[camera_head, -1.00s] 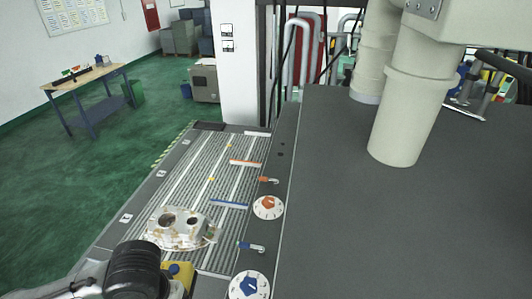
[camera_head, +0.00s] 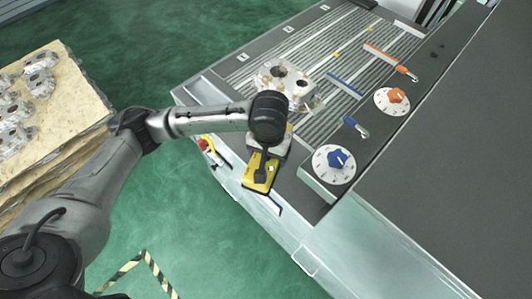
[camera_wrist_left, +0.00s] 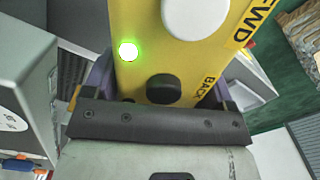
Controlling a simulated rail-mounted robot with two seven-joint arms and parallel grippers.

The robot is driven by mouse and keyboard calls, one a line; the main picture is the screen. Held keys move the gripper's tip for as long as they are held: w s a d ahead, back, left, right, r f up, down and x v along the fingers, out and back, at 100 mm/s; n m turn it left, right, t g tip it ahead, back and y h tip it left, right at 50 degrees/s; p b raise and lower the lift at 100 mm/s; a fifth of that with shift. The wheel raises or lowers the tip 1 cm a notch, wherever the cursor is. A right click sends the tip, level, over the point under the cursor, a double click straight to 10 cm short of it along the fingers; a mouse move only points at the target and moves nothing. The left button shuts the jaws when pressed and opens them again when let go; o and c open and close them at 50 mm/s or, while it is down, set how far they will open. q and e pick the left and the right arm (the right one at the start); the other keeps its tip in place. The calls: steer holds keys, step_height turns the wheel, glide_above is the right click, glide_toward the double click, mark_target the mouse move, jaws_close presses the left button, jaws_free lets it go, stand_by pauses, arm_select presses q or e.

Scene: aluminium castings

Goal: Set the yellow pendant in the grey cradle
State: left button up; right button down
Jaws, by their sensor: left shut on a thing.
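The yellow pendant (camera_head: 257,180) is in my left gripper (camera_head: 266,155), at the near edge of the machine bed in the head view. In the left wrist view, the yellow pendant (camera_wrist_left: 141,40) fills the upper middle. It shows a white round button, a black button, a lit green lamp and the labels FWD and BACK. My left gripper (camera_wrist_left: 165,88) is shut on it, with a finger on each side. I cannot clearly make out the grey cradle in either view. My right gripper is out of view.
A pale metal casting (camera_head: 290,84) stands on the slatted machine bed just behind my left wrist. Orange (camera_head: 392,97) and blue (camera_head: 341,160) knobs are to the right. A red button on yellow (camera_head: 207,145) is to the left.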

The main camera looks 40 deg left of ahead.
arm_select(q)
steer(key=w+a+f+n, duration=0.5)
steer(key=w+a+n, duration=0.25)
steer(key=w, duration=0.25)
steer(key=shift+n, duration=0.65)
steer(key=shift+a+f+p, duration=0.2)
steer(key=shift+f, duration=2.25)
steer(key=shift+a+f+p, duration=0.15)
steer(key=shift+f, duration=2.3)
steer(key=o, duration=1.1)
steer(key=shift+f, duration=0.15)
steer(key=shift+o, duration=0.2)
step_height(320, 180, up, 12)
